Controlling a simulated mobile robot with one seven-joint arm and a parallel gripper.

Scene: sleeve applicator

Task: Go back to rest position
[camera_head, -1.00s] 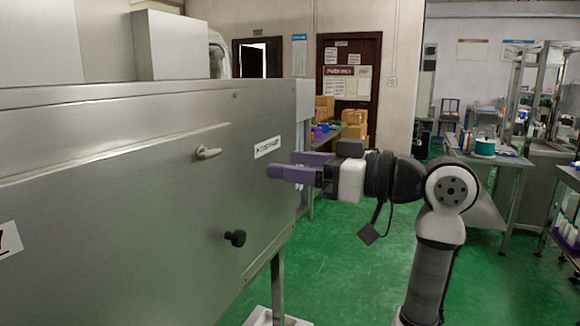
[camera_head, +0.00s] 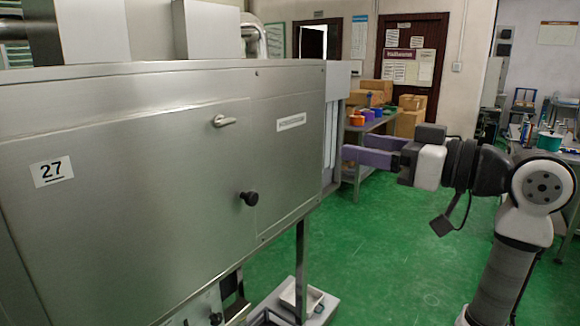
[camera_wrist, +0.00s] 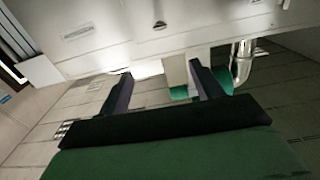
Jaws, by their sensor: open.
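My gripper (camera_head: 368,152) is at the right of the head view, held level with its purple fingers pointing left. The fingers are open and nothing shows between them. They are close to the right end of the large grey metal machine (camera_head: 140,190); whether they touch it I cannot tell. In the wrist view my gripper (camera_wrist: 160,85) shows two dark fingers spread apart, with the machine's pale panel beyond them.
The machine has a handle (camera_head: 224,121), a black knob (camera_head: 249,198) and a "27" label (camera_head: 52,171). A table with coloured containers (camera_head: 368,114) and cardboard boxes (camera_head: 410,102) stands behind. Green floor (camera_head: 400,275) is open below my arm. Another workbench (camera_head: 560,150) is at the right.

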